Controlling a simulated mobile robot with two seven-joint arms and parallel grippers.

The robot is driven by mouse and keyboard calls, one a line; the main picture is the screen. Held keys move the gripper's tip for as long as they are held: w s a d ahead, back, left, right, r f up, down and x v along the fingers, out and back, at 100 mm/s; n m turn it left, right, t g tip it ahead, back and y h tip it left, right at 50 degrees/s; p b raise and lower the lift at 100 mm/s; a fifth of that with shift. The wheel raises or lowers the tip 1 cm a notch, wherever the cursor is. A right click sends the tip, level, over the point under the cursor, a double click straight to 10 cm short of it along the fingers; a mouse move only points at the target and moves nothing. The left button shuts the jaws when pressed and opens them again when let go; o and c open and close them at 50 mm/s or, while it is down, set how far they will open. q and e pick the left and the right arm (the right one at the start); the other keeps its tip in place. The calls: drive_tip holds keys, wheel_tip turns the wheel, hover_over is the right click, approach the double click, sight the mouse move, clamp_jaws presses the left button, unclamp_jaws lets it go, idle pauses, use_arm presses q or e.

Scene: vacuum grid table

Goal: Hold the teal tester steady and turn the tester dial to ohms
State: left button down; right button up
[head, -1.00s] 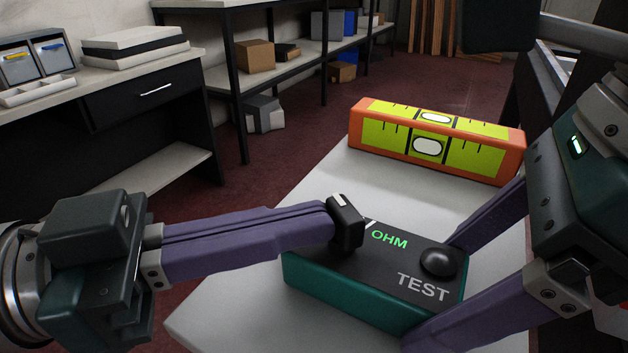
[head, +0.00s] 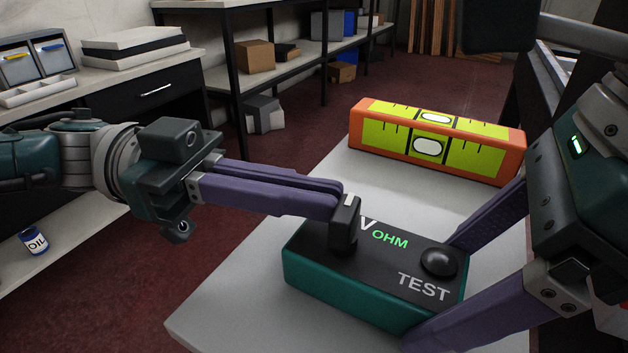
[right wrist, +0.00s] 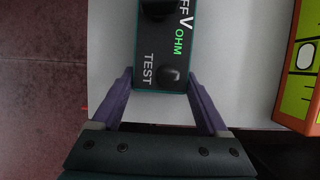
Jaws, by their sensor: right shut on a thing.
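The teal tester (head: 345,285) lies on a light tabletop, its black top marked TEST, V and a green OHM. The dial, a black bar-shaped knob (head: 343,228) with a white mark on its upper end, stands on the tester's left part. My left gripper (head: 333,203) has its fingers together, their tips against the dial; the exact contact is hidden. My right gripper (head: 430,290) is shut on the tester's right end, one finger on each side. The right wrist view shows the tester (right wrist: 165,60) between these fingers, the dial partly cut off at the top.
An orange and yellow spirit level (head: 435,145) lies behind the tester on the same table (head: 235,300). A black round button (head: 438,262) is on the tester's top near my right fingers. Shelves and a bench stand beyond, at the left and back.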

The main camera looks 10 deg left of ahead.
use_arm(q)
drive_tip(key=shift+w+d, duration=0.85)
drive_tip(key=shift+d, duration=0.15)
drive_tip(key=shift+a, duration=0.1)
idle(1.1)
